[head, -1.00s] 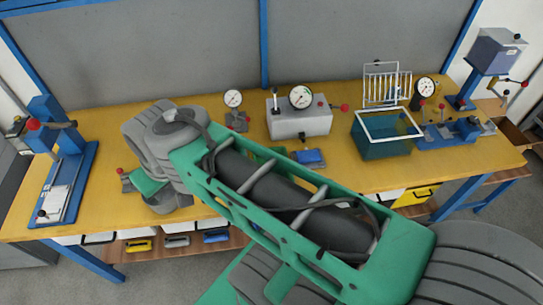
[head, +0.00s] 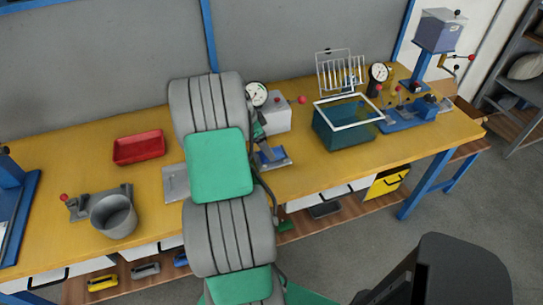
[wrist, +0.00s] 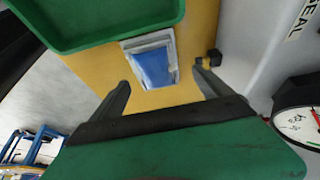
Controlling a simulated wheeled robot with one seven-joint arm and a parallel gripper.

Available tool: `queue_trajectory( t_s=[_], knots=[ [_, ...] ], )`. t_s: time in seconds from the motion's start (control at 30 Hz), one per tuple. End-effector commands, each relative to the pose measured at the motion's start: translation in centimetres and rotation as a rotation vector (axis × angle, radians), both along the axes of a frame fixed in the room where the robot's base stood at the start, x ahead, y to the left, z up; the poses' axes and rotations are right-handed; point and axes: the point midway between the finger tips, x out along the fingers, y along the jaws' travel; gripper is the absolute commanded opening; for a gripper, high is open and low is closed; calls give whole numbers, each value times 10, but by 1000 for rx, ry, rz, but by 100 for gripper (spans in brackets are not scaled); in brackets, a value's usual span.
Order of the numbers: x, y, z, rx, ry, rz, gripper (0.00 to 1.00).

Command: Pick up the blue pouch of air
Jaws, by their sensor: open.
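The blue pouch (wrist: 152,66) lies on the yellow bench with a pale grey border or plate around it. The pouch shows beyond the fingertips, about in line with the gap, and is not touched as far as I can see. In the head view my arm covers most of the gripper.
A green tray (wrist: 100,22) is close beside the pouch. A grey gauge box (head: 278,115) stands behind it, its dial (wrist: 298,124) near my gripper. A teal tank (head: 345,125) is to the right. A red tray (head: 139,147) and grey cup (head: 114,216) are left.

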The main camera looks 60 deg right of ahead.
Motion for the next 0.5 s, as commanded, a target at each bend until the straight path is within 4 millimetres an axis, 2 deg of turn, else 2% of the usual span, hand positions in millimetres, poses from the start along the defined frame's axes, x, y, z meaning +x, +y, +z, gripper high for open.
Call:
queue_trajectory(
  t_s=[0.23, 0.5],
  knots=[
    [-14, -8, -37, 3, 1, 2, 89],
    [-15, -10, -43, 0, -1, 4, 89]
  ],
)
